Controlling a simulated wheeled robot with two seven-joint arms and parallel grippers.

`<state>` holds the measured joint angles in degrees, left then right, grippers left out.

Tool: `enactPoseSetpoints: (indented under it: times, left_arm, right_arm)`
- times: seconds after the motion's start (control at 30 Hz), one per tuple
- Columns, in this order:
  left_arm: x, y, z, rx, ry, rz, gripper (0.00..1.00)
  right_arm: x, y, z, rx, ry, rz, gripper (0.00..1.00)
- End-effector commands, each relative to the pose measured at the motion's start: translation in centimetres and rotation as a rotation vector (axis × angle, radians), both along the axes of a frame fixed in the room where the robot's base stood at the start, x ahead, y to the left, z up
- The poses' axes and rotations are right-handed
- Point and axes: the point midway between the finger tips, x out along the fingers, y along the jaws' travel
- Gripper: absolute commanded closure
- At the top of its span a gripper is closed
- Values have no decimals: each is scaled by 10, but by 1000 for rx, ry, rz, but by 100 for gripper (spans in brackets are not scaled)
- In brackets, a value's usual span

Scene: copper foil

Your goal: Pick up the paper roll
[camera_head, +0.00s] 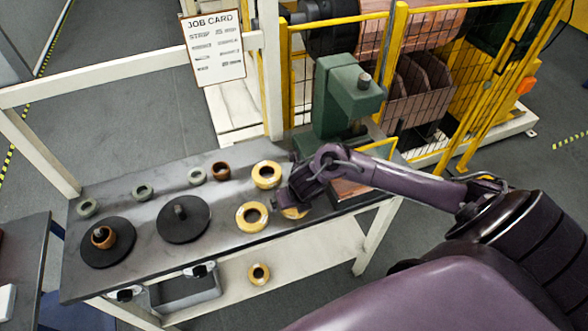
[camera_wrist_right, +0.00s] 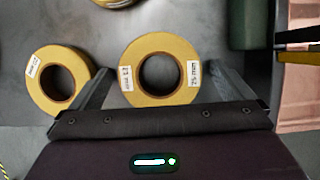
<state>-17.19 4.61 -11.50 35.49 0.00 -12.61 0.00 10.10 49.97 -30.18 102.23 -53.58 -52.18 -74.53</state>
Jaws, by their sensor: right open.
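Several yellow ring-shaped rolls are in the head view. One roll (camera_head: 295,213) sits near the bench's front edge, partly hidden under my right gripper (camera_head: 284,201). In the right wrist view this roll (camera_wrist_right: 139,85), with white labels and a dark round core, lies between the two spread fingers of my right gripper (camera_wrist_right: 161,72). The gripper is open and not closed on it. A second roll (camera_head: 241,217) lies just left of it and also shows in the wrist view (camera_wrist_right: 36,88). A third roll (camera_head: 257,178) lies farther back. My left gripper is not in view.
Black discs (camera_head: 172,225) and small green rings (camera_head: 87,208) lie on the bench (camera_head: 140,262) to the left. A green machine (camera_head: 345,100) stands behind the gripper. Another yellow roll (camera_head: 251,276) is on the lower shelf. A job card (camera_head: 212,45) hangs at the back.

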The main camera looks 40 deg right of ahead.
Motion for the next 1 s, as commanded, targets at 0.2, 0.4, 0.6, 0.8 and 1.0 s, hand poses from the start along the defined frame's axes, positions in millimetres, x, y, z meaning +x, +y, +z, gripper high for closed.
enactPoseSetpoints:
  times: [0.2, 0.4, 0.6, 0.8, 1.0]
  left_arm:
    - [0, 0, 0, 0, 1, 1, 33]
    - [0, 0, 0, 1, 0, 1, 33]
    - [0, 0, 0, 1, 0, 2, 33]
    - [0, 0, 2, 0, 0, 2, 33]
    - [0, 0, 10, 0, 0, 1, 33]
  right_arm:
    - [0, 0, 0, 0, 0, -1, 24]
    - [0, 0, 1, 0, -1, -1, 48]
    - [0, 0, 1, 0, -1, -1, 48]
    - [1, 0, 12, 1, -3, -1, 48]
    - [2, 0, 46, 0, -6, 2, 48]
